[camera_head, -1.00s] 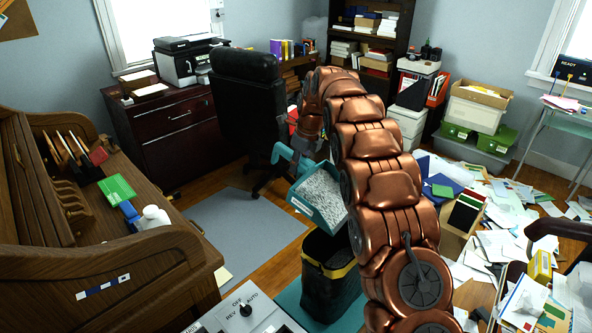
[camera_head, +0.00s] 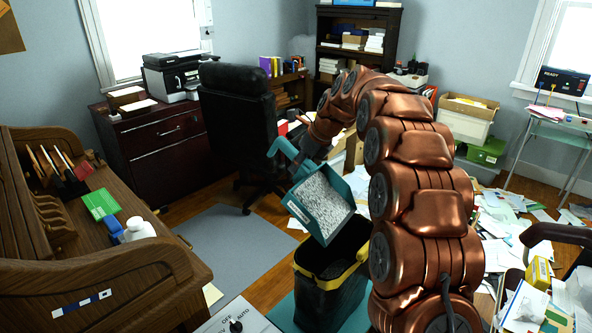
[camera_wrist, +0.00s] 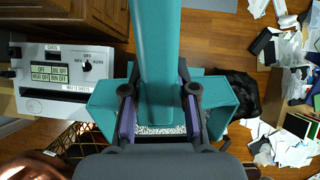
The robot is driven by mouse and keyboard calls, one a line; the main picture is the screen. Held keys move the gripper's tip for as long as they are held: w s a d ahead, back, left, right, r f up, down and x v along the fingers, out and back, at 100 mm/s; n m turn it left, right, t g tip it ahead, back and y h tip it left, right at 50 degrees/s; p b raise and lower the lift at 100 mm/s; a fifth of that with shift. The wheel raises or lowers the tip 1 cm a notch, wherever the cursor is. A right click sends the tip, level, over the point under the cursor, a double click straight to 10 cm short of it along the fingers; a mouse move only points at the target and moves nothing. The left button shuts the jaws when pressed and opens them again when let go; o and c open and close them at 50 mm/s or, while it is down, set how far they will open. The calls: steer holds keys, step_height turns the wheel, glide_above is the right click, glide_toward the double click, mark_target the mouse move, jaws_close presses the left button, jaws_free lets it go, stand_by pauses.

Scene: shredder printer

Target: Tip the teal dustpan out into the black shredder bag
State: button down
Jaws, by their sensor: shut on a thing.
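The teal dustpan (camera_head: 346,222) hangs tilted above the black shredder bag (camera_head: 318,303) in the head view. Its lower lip slants down toward the bag's yellow-rimmed mouth. Grey-white paper shreds (camera_head: 320,203) still cover the pan's inside. My gripper (camera_wrist: 158,112) is shut on the dustpan's teal handle (camera_wrist: 157,60), one finger on each side, in the wrist view. In the head view my arm partly hides the gripper and the bag's right side. In the wrist view only a strip of shreds shows below the handle, and a black crumpled shape right of the pan looks like the bag.
A grey control panel (camera_wrist: 70,75) with a knob is close on the left in the wrist view. A wooden roll-top desk (camera_head: 150,265) stands left, and a black office chair (camera_head: 238,110) behind the pan. Loose papers (camera_head: 500,215) cover the floor at right.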

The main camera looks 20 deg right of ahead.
steer(key=shift+s+d+r+t+y+b, duration=0.5)
steer(key=shift+s+d+r+t+b, duration=0.15)
steer(key=shift+s+d+r+b, duration=0.3)
steer(key=shift+s+d+r+t+y+b, duration=0.5)
steer(key=shift+s+d+r+t+b, duration=0.2)
steer(key=shift+s, duration=0.35)
steer(key=s+d+r+t+y+b, duration=0.2)
steer(key=s+d, duration=0.1)
steer(key=s, duration=0.1)
steer(key=shift+s+d+r+b, duration=0.2)
steer(key=shift+d+r+b, duration=0.1)
steer(key=shift+d, duration=0.1)
steer(key=s+d+t+y+b, duration=0.1)
steer(key=s, duration=0.1)
steer(key=s+d+t+b, duration=0.1)
steer(key=s+d+b, duration=0.1)
steer(key=shift+d+r+t+y, duration=0.1)
steer(key=shift+d+t+y, duration=0.15)
steer(key=shift+y, duration=0.15)
stand_by(0.8)
